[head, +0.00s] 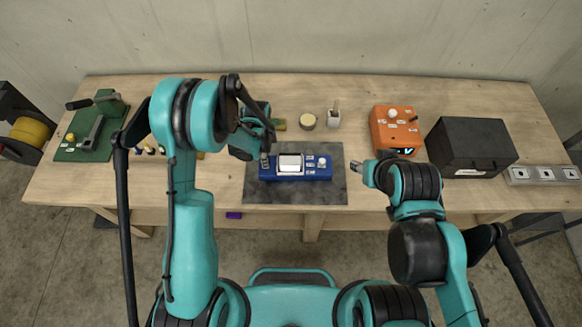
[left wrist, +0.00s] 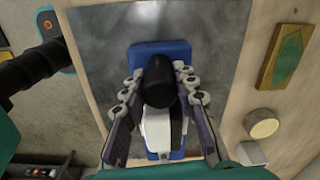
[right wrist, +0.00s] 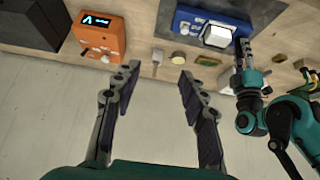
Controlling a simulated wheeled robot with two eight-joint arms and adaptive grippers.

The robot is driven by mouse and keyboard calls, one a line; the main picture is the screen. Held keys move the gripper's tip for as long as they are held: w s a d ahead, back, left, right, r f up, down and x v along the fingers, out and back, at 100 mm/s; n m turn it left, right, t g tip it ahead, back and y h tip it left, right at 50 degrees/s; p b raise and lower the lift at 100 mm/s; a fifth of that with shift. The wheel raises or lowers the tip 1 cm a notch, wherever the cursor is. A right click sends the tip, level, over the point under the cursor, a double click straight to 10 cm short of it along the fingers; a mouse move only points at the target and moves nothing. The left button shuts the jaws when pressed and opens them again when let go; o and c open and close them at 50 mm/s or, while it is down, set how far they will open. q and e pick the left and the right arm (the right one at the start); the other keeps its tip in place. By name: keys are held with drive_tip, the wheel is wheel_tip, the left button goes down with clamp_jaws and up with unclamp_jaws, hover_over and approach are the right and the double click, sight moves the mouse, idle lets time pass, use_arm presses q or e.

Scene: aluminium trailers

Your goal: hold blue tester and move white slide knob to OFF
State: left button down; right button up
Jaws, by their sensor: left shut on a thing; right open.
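The blue tester (head: 297,174) lies on a dark grey mat on the workbench, with a white block on its top and small white parts on its right half. Which of these is the white slide knob, and its setting, I cannot make out. My right gripper (head: 359,168) is open and empty, right of the tester. In the right wrist view its fingers (right wrist: 158,74) are apart, with the tester (right wrist: 184,21) beyond.
The dark mat (head: 338,192) has bare room around the tester. An orange device (head: 394,133) and a black box (head: 470,145) stand to the right. A green fixture (head: 92,130) is far left.

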drive_tip(key=shift+w, duration=0.1)
drive_tip(key=m+g, duration=0.7)
drive_tip(key=m, duration=0.2)
hover_over(323, 161)
wheel_tip(323, 161, down, 14)
wheel_tip(323, 161, down, 12)
drive_tip(key=shift+f, duration=0.2)
clamp_jaws()
